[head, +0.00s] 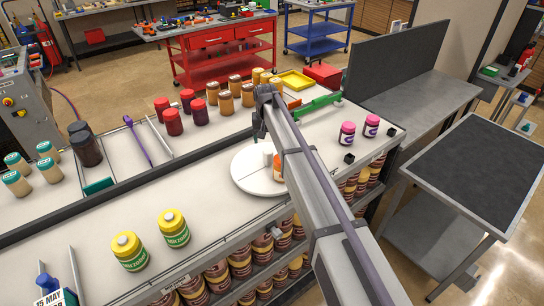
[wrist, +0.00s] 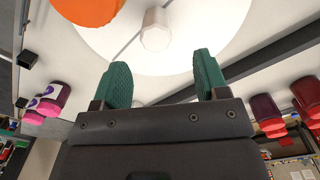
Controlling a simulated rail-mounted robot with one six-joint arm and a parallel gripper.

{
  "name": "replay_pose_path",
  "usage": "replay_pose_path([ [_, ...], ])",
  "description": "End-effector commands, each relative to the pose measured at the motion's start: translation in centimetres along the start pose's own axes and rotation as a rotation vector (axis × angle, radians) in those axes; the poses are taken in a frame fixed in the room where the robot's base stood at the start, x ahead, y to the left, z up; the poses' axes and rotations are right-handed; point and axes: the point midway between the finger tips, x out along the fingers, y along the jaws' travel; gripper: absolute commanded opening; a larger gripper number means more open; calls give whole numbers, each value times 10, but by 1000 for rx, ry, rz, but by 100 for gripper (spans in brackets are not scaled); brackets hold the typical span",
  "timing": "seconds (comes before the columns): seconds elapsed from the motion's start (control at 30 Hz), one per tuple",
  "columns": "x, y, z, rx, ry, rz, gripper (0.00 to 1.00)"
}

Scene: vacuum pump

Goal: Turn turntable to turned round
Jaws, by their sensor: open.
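The turntable (head: 246,178) is a white round disc on the grey counter, partly hidden by my arm in the head view. In the wrist view the turntable (wrist: 215,28) fills the top, with a pale faceted post (wrist: 155,30) standing at its middle. An orange object (wrist: 88,8) sits on the disc to the left of the post; in the head view my arm partly covers this orange object (head: 278,170). My gripper (wrist: 162,80) is open, its two green fingers apart with nothing between them. The fingers point towards the disc and look apart from the post.
Two yellow-capped jars (head: 174,228) stand at the front left. Dark red jars (head: 172,122) and orange-brown jars (head: 226,103) stand behind the turntable. Two purple-pink jars (head: 347,134) are to its right. A green-handled tool (head: 315,104) lies behind. The counter between these groups is mostly clear.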

Motion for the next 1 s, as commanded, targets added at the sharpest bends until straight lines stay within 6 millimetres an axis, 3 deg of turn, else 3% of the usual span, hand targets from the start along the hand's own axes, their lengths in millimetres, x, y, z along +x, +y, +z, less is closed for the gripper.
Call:
replay_pose_path([
  [0.3,76,1,0,0,0,0,67],
  [0.43,99,1,0,0,0,0,67],
  [0.77,102,1,0,0,0,0,67],
  [1.0,102,1,0,0,0,0,46],
])
